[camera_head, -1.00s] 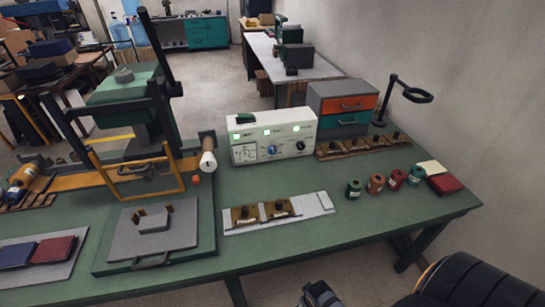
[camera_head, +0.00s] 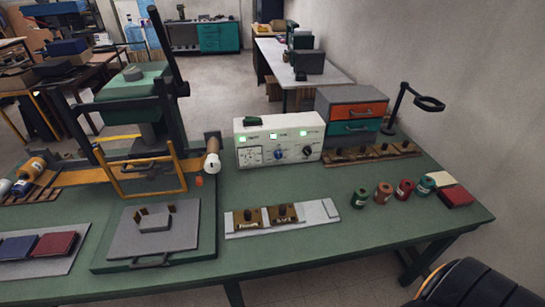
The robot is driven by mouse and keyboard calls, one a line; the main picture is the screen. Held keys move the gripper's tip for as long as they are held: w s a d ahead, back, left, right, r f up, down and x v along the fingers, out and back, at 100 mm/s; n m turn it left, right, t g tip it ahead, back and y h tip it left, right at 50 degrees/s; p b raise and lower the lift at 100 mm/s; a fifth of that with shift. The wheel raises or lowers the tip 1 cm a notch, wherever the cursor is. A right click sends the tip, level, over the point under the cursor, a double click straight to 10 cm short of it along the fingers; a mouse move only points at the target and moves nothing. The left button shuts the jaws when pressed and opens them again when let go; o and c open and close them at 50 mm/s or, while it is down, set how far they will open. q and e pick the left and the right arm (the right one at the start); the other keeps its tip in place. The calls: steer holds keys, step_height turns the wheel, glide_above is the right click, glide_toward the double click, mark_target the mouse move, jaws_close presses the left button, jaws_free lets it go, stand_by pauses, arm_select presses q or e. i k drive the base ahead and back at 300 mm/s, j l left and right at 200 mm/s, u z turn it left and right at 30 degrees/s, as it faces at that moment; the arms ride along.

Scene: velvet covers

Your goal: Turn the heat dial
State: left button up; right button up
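A white control box (camera_head: 237,165) stands at the back middle of the green table, with three lit green displays on its sloped front. Below the displays are a blue dial (camera_head: 279,154), a black dial (camera_head: 308,151) to its right, and a square white gauge panel (camera_head: 250,156) at the left. The labels are too small to read, so I cannot tell which dial is for heat. Neither of my grippers is in view. A black rounded part with an orange ring at the bottom right looks like my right arm.
A press with a yellow frame (camera_head: 183,168) stands left of the box. A grey plate with brass stamps (camera_head: 283,214) lies in front of it. Several spools (camera_head: 383,193) stand to the right. A drawer unit (camera_head: 352,97) is behind right. The table's front right is clear.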

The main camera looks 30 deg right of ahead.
mark_target(278, 153)
steer(key=l+u, duration=0.3)
steer(key=l, duration=0.2)
steer(key=k+l+u, duration=0.1)
steer(key=l+u, duration=0.2)
steer(key=l, duration=0.2)
steer(key=k+l+u, duration=0.25)
steer(key=l, duration=0.25)
steer(key=i, duration=0.1)
